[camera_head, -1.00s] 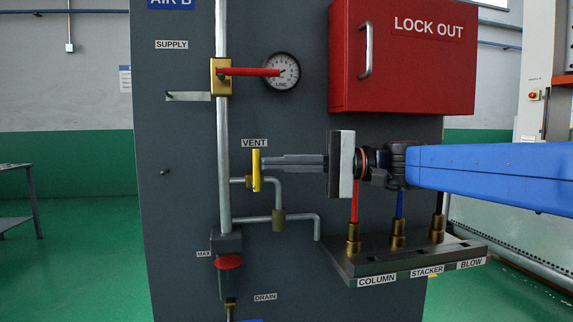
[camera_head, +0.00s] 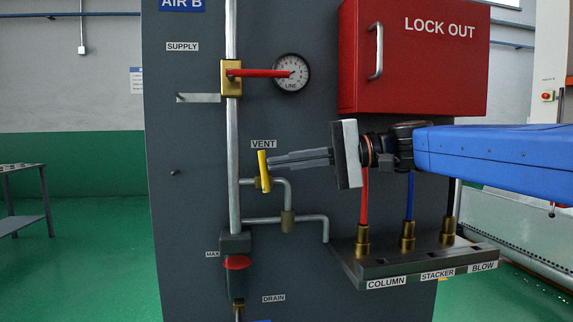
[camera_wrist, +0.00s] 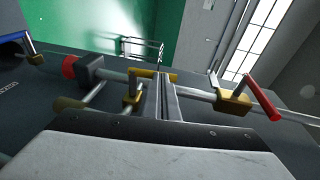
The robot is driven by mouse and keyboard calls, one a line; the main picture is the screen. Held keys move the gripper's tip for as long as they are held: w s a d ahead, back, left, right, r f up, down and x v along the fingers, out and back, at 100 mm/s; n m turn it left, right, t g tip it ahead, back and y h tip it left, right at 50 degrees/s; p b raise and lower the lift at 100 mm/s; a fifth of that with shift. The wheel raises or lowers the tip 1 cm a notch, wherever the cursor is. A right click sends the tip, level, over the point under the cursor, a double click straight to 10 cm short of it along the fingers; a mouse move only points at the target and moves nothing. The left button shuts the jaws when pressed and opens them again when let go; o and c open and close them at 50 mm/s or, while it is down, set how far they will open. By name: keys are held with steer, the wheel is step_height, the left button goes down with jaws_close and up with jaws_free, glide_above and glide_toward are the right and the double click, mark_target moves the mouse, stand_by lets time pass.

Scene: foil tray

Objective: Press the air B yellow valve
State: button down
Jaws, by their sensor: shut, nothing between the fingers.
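The yellow vent valve handle (camera_head: 263,172) is on the AIR B panel (camera_head: 195,220), just below the VENT label (camera_head: 264,144). It stands nearly upright, with its top leaning slightly left. My gripper (camera_head: 270,162) reaches in from the right with its fingers shut and empty. The fingertips are at the upper right side of the handle; they look in contact or very close.
The red supply lever (camera_head: 262,73) and the line gauge (camera_head: 291,73) are above the valve. The red LOCK OUT box (camera_head: 415,85) is above my wrist. Below my arm, a ledge (camera_head: 410,268) carries red, blue and black hoses. Bent pipes (camera_head: 306,218) run below the valve.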

mark_target(263, 158)
steer(key=shift+s+a+r+h, duration=0.15)
steer(key=shift+a+r+h, duration=0.05)
steer(key=shift+a+h, duration=0.4)
steer(key=shift+s+a+r+h, duration=0.15)
steer(key=shift+a+h, duration=0.25)
steer(key=shift+a, duration=0.25)
steer(key=shift+s+a+r+h, duration=0.15)
steer(key=shift+a+r+h, duration=0.05)
steer(key=shift+a+h, duration=0.4)
steer(key=a+h, duration=0.1)
steer(key=a+f+h, duration=0.1)
steer(key=a, duration=0.1)
steer(key=s+a+f+n+t+h, duration=0.1)
steer(key=h, duration=0.1)
steer(key=shift+a+f, duration=0.1)
steer(key=shift+a, duration=0.15)
stand_by(0.4)
steer(key=v, duration=1.7)
steer(key=shift+r, duration=0.2)
